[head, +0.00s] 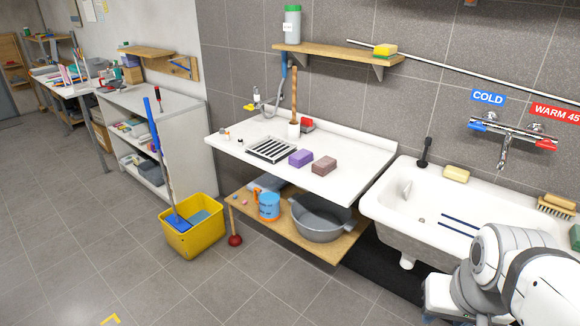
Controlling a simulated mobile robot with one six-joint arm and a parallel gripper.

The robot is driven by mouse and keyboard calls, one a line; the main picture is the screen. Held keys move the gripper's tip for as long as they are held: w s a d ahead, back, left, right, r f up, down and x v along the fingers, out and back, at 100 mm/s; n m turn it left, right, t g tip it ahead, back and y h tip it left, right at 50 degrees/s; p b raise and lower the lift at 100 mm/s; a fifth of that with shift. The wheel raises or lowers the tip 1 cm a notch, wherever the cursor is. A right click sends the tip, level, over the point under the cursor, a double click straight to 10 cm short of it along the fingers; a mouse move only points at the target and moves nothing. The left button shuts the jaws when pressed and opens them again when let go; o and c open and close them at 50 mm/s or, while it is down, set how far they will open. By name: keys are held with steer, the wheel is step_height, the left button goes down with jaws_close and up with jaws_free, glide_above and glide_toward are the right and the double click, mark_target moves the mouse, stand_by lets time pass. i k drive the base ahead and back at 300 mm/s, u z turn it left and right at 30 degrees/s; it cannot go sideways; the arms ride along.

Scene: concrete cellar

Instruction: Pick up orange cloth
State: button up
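I cannot make out an orange cloth for certain in the head view. A small orange patch (257,194) shows at the blue container (269,206) on the low wooden shelf under the white counter. It may be part of the container or something lying against it; I cannot tell which. My white and grey arm fills the lower right corner in front of the sink. My gripper's fingers do not show.
The white counter (350,150) holds a drain rack (271,149), a purple sponge (300,158) and a brown sponge (324,165). A grey basin (321,220) sits below. The sink (410,215) is right.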

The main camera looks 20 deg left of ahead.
mark_target(321, 167)
steer(key=u, duration=0.25)
steer(key=i, duration=1.35)
steer(key=z, duration=2.15)
steer(key=k, duration=0.95)
steer(key=u, duration=2.05)
